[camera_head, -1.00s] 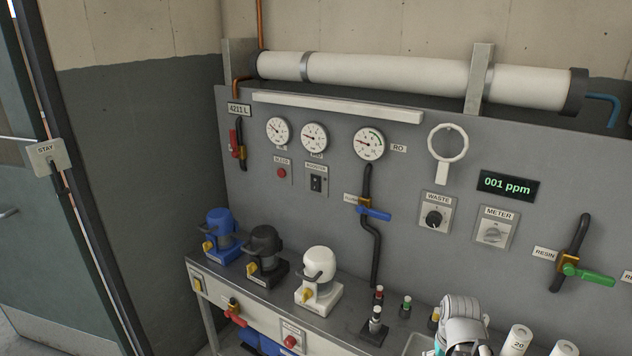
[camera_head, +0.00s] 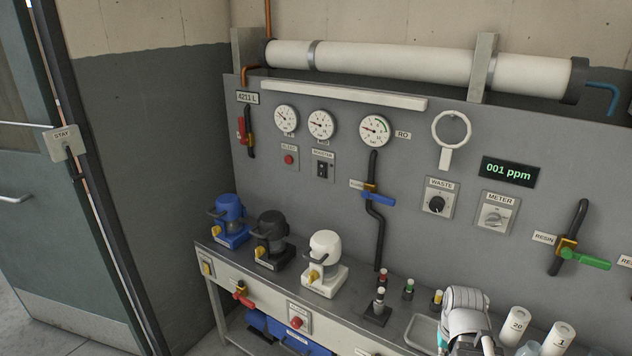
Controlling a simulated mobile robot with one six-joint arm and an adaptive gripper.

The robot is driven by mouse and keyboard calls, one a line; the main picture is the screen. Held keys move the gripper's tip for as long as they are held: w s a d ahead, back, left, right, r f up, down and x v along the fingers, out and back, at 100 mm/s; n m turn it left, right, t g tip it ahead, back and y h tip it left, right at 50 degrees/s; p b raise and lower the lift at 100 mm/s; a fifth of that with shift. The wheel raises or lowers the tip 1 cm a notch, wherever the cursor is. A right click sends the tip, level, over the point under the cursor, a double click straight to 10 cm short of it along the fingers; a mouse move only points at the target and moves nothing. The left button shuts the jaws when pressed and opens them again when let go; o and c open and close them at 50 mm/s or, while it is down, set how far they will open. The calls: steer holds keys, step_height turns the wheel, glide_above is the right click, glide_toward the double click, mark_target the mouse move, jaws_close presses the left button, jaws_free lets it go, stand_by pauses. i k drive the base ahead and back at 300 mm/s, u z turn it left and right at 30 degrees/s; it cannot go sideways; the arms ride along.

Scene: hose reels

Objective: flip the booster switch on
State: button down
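The booster switch (camera_head: 322,169) is a small black rocker on a light plate on the grey panel, below the middle gauge. Whether the rocker is on or off is too small to tell. Part of my arm (camera_head: 466,318) shows at the bottom right, over the bench, well to the right of and below the switch. My gripper's fingers are not visible in this view.
A red button (camera_head: 289,159) sits left of the switch. The blue-handled valve (camera_head: 377,197) and its black pipe are to its right. Blue, black and white (camera_head: 325,262) housings stand on the bench below. Small bottles (camera_head: 409,288) stand near my arm.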

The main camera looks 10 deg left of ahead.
mark_target(321, 167)
steer(key=k, duration=0.55)
steer(key=u, duration=0.25)
steer(key=i, duration=1.4)
steer(key=z, duration=0.2)
